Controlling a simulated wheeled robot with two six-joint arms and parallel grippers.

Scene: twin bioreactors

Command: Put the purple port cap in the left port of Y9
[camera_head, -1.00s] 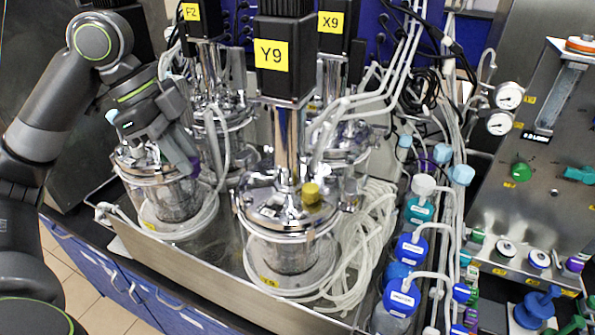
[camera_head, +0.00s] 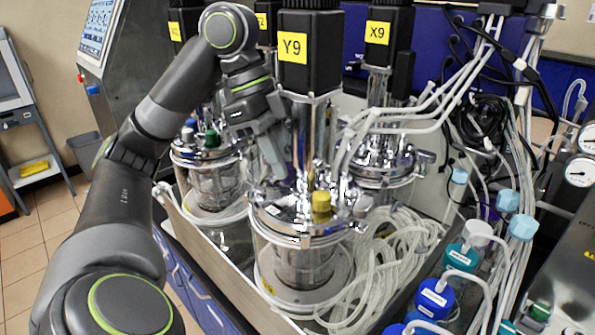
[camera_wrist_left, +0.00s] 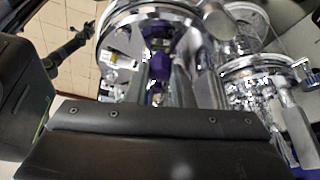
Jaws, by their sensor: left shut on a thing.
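The Y9 bioreactor (camera_head: 305,215) stands in the middle of the head view, a glass vessel with a shiny metal lid under a black motor block with a yellow Y9 label (camera_head: 292,47). A yellow cap (camera_head: 321,205) sits on the front right of its lid. My left gripper (camera_head: 282,172) points down over the left part of this lid, beside the metal column. It is shut on the purple port cap (camera_wrist_left: 157,58), which shows between the fingers in the left wrist view. I cannot make out the left port. My right gripper is out of view.
The X9 reactor (camera_head: 385,150) stands behind to the right. Another vessel (camera_head: 212,180) with a green cap stands to the left. Coiled clear tubes (camera_head: 390,255) lie right of Y9, with several capped bottles (camera_head: 435,298) beyond. A steel tray wall (camera_head: 205,255) runs along the front left.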

